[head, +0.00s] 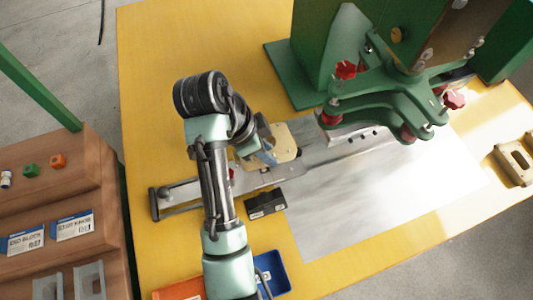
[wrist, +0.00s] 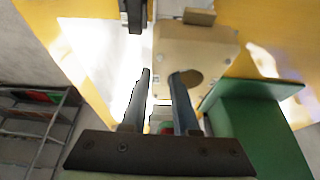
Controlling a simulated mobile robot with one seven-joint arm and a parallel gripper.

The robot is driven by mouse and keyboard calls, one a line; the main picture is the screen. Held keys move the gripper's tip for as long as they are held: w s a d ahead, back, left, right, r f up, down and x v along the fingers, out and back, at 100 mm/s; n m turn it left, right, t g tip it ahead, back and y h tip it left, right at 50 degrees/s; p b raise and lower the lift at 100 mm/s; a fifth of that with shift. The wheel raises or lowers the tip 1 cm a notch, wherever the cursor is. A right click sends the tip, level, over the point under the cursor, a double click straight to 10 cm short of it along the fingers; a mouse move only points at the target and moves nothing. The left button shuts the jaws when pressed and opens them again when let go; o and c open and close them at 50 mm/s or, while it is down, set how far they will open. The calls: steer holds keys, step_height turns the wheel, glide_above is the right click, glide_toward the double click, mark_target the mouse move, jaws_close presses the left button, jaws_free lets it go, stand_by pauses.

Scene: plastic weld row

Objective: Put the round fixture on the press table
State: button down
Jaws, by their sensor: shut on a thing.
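The round fixture, a tan plate (head: 286,146) with a round hole, is at my gripper (head: 266,153) in the head view, beside the green press. In the wrist view the fixture (wrist: 205,50) fills the upper middle. My gripper (wrist: 160,72) is shut on its edge, one finger outside and the other at the round hole. The long grey metal press table (head: 190,190) lies below, with a handle at its left end. The fixture appears over this slide; I cannot tell whether they touch. My arm hides part of both.
The green press (head: 325,50) with red-knobbed arms stands to the right. A black block (head: 265,203) lies just in front of the slide. A blue bin (head: 272,273) and an orange bin (head: 180,291) sit at the front edge. Another tan fixture (head: 512,163) lies far right.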

steer(key=shift+r+p, duration=2.2)
steer(key=shift+r, duration=0.1)
steer(key=shift+s+f, duration=0.1)
